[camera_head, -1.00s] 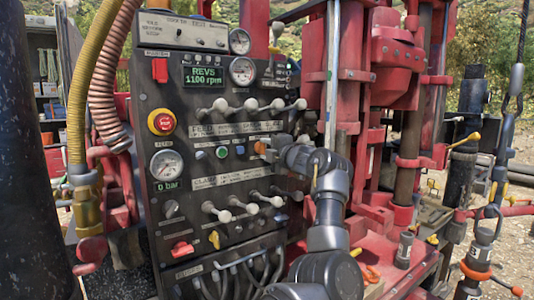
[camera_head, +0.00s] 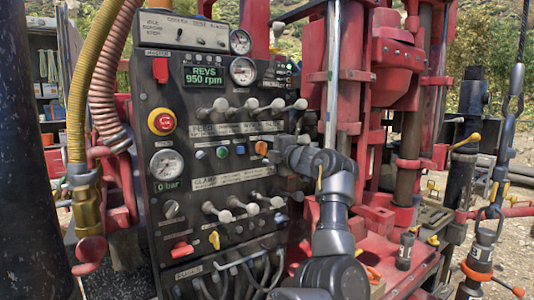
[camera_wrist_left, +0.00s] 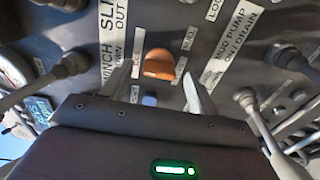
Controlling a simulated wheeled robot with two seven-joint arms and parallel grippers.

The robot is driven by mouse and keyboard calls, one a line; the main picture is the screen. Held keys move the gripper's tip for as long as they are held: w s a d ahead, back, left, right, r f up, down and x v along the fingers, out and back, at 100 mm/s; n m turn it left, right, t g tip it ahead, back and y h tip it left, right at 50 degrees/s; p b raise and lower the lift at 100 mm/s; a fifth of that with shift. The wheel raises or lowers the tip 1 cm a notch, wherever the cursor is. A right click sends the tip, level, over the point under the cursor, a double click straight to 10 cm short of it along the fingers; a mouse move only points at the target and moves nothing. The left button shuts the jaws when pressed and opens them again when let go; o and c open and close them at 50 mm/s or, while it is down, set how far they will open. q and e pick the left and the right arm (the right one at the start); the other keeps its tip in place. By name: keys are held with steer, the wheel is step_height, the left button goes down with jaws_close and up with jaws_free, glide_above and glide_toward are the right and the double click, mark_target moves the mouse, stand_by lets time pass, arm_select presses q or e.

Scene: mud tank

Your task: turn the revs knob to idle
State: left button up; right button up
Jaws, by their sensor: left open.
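The orange revs knob (camera_head: 262,148) sits on the dark control panel (camera_head: 152,220), right of a row of small round buttons. In the left wrist view, the knob (camera_wrist_left: 158,64) is upright in the picture, with a white label on each side, partly hidden. The revs display (camera_head: 206,76) reads 950 rpm. My left gripper (camera_head: 274,151) is just right of the knob in the head view. In the wrist view its two fingers (camera_wrist_left: 160,92) are spread, with the knob just beyond and between their tips, seemingly apart from it. My right gripper is out of view.
Several ball-ended levers (camera_head: 250,104) stick out above the knob, and more levers (camera_head: 240,208) stand below it. A red emergency stop (camera_head: 162,122) is at the left. Red rig columns (camera_head: 400,60) stand close on the right. Hoses (camera_head: 240,275) hang at the bottom.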

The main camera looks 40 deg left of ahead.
arm_select(q)
steer(key=b+v, duration=0.3)
steer(key=v, duration=0.6)
steer(key=shift+d, duration=0.3)
